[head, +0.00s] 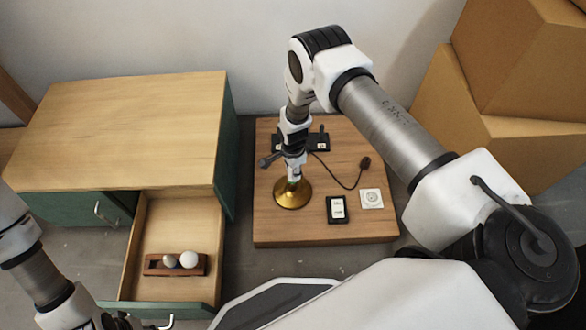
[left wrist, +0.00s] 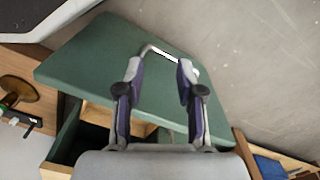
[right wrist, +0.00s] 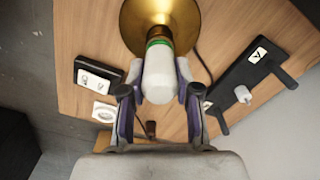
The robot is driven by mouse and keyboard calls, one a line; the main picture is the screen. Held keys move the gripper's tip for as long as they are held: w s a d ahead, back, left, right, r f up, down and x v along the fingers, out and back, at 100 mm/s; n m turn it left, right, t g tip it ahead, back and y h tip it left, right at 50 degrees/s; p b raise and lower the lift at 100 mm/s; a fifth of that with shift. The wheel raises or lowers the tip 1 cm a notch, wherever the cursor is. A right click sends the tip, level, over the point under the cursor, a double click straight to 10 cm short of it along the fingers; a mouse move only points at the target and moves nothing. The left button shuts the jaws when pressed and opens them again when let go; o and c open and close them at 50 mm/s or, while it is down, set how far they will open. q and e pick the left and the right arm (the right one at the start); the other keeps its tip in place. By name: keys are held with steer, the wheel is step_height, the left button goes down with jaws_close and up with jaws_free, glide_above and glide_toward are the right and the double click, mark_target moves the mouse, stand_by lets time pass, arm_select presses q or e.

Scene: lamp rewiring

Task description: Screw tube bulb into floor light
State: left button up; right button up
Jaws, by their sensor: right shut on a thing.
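The floor light has a round brass base (head: 292,194) on the wooden board, and it also shows at the top of the right wrist view (right wrist: 135,25).
The wooden board (head: 350,231) also carries a black switch box (head: 337,209), a white wall plate (head: 371,198) and a cord (head: 345,182). The open drawer (head: 160,222) holds a wooden tray (head: 152,265) with round bulbs (head: 188,259). Cardboard boxes (head: 500,150) stand at the right.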

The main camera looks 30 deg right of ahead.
steer(key=shift+r+m+p, duration=0.15)
steer(key=shift+m+p, duration=0.2)
steer(key=shift+m, duration=0.75)
steer(key=m, duration=0.4)
steer(key=shift+p, duration=0.3)
steer(key=shift+m, duration=0.9)
